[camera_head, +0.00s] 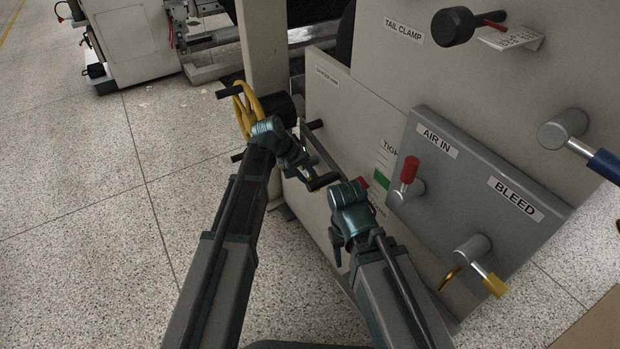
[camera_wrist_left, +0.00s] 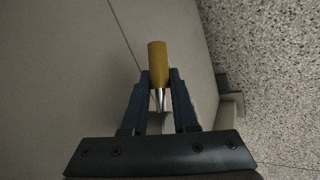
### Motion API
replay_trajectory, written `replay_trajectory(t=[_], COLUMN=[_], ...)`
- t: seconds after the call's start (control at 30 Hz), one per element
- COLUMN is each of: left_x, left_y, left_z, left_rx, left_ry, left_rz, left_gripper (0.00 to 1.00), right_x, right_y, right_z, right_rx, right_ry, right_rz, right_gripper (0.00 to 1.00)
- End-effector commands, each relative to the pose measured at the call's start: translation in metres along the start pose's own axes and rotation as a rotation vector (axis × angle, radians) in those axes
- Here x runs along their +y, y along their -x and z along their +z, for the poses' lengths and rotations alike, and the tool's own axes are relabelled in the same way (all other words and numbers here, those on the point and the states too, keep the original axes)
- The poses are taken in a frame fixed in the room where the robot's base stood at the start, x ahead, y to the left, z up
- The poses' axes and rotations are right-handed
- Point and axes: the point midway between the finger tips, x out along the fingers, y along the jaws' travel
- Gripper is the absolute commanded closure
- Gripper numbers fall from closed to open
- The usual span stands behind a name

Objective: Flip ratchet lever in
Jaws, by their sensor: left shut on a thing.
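A lever with a yellow grip and a bright metal shaft (camera_wrist_left: 158,62) stands upright in the left wrist view. My left gripper (camera_wrist_left: 158,92) is shut around it, with its fingers on both sides at the lower grip and shaft. In the head view my left gripper (camera_head: 308,178) is by the lower left of the grey machine panel (camera_head: 335,105), next to a dark bar frame (camera_head: 322,150). The held lever cannot be made out there. My right gripper (camera_head: 338,248) is in front of the panel's lower part; its finger gap is not clear.
A yellow handwheel (camera_head: 240,112) is left of my left gripper. A grey valve box (camera_head: 475,190) has a red-handled lever (camera_head: 409,170) and a yellow-tipped lever (camera_head: 494,285). A blue-handled lever (camera_head: 604,164) is at the right. Open speckled floor (camera_head: 90,230) lies left.

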Motion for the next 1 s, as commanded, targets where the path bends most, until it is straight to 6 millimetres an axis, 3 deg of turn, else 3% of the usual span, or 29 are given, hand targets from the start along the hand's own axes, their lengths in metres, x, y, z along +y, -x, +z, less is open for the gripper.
replay_trajectory(t=[0.43,0.47,0.53,0.83,1.0], left_x=[0.003,0.003,0.003,0.003,0.004], left_y=[0.004,0.004,0.004,0.005,0.022], left_z=[0.003,0.003,0.003,0.002,0.001], left_rx=[-0.100,-0.100,-0.100,-0.099,-0.098], left_ry=[0.054,0.054,0.054,0.054,0.055], left_rz=[0.039,0.039,0.038,0.038,0.039], left_gripper=[1.00,0.71,0.60,0.60,0.60], right_x=[0.000,0.000,0.000,0.000,0.002], right_y=[-0.001,-0.001,-0.001,0.000,0.015], right_z=[0.000,0.000,0.000,0.000,0.001], right_rx=[0.000,0.000,0.000,0.000,0.000], right_ry=[0.000,0.000,0.000,0.000,0.003], right_rz=[0.000,0.000,0.000,0.000,0.000], right_gripper=[0.50,0.50,0.50,0.50,0.50])
